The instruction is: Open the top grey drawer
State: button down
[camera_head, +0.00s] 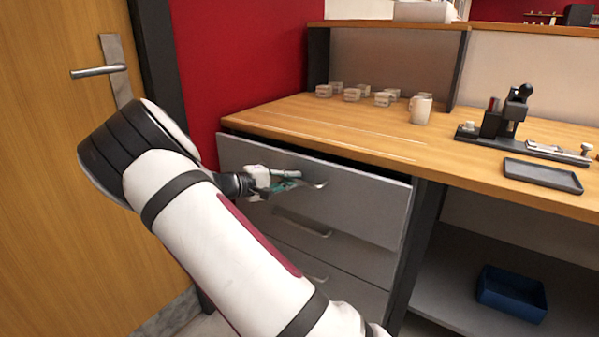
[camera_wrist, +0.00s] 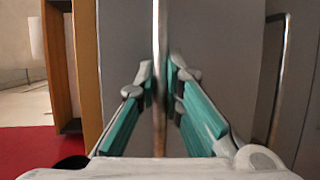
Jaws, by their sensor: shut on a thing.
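The top grey drawer (camera_head: 355,206) is under the wooden desk top in the head view. Its front stands forward of the drawers below, and a dark gap shows along its upper edge, so it is partly open. My gripper (camera_head: 298,183) is at the drawer's metal bar handle (camera_head: 318,185). In the wrist view the handle (camera_wrist: 159,60) runs up the middle between the two green-padded fingers of my gripper (camera_wrist: 160,85). The fingers are shut on the handle. The inside of the drawer is hidden.
Two more grey drawers (camera_head: 340,243) are below. The desk top (camera_head: 330,125) bears small boxes, a white mug (camera_head: 421,108), a dark device (camera_head: 505,118) and a dark tray (camera_head: 542,176). A blue bin (camera_head: 511,293) is on the lower shelf. A wooden door (camera_head: 50,180) stands at left.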

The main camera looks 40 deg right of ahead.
jog(key=s+a+p, duration=0.2)
jog(key=s+a, duration=0.1)
jog(key=a, duration=0.6)
jog(key=s+a+p, duration=0.2)
jog(key=s+a, duration=0.1)
jog(key=a, duration=0.5)
jog(key=s+a+p, duration=0.2)
jog(key=s+a, duration=0.1)
jog(key=a, duration=0.6)
jog(key=shift+s+a, duration=0.3)
jog(key=c, duration=2)
grip_release()
jog(key=shift+o, duration=0.2)
jog(key=a+r, duration=0.2)
jog(key=a, duration=0.9)
jog(key=shift+w+a, duration=0.3)
jog(key=shift+a, duration=0.1)
jog(key=shift+r, duration=0.1)
